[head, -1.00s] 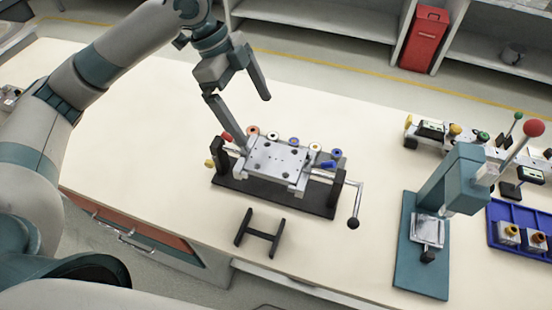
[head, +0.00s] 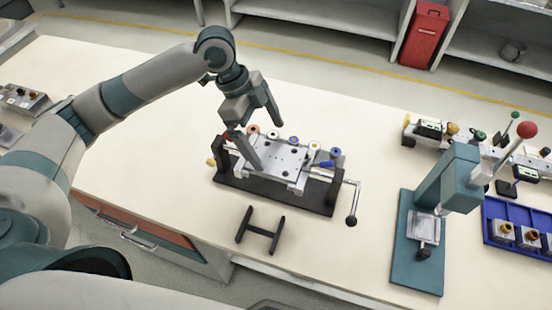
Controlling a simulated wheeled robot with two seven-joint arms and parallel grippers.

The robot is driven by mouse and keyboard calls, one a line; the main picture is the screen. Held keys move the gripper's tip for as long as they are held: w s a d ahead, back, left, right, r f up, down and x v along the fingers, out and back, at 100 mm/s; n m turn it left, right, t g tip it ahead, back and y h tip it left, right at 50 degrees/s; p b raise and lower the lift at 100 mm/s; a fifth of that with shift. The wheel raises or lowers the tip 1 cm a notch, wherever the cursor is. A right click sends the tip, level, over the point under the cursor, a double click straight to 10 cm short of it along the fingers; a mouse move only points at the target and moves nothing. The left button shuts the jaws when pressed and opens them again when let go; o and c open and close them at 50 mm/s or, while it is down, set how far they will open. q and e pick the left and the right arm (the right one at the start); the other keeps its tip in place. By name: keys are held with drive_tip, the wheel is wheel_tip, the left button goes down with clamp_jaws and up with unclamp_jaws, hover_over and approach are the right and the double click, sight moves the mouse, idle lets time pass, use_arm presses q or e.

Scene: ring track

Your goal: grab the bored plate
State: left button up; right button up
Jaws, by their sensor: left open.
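The bored plate (head: 285,162) is a silver block with several dark holes. I cannot tell whether either finger touches the plate. My right gripper is not in view.
A black H-shaped stand (head: 260,231) lies in front of the fixture. A teal press (head: 418,265) with a red-knobbed lever stands to the right, beside a blue tray (head: 492,235) of small parts. Another device (head: 430,130) is behind. The tabletop behind the fixture is clear.

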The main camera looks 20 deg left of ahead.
sight(276, 158)
use_arm(q)
drive_tip(key=p+x, duration=0.1)
drive_tip(key=x, duration=0.2)
drive_tip(key=shift+s+d+f+p, duration=0.15)
drive_tip(key=shift+s+f+p, duration=0.1)
drive_tip(key=shift+s+p, duration=0.15)
drive_tip(key=shift+d+f, duration=0.25)
drive_tip(key=shift+f, duration=0.4)
drive_tip(key=shift+c, duration=0.6)
drive_tip(key=c, duration=1.6)
drive_tip(key=shift+w+r, duration=0.1)
drive_tip(key=shift+r, duration=0.05)
drive_tip(key=shift+r, duration=0.55)
drive_tip(key=shift+r+b, duration=1.1)
drive_tip(key=shift+r, duration=3.25)
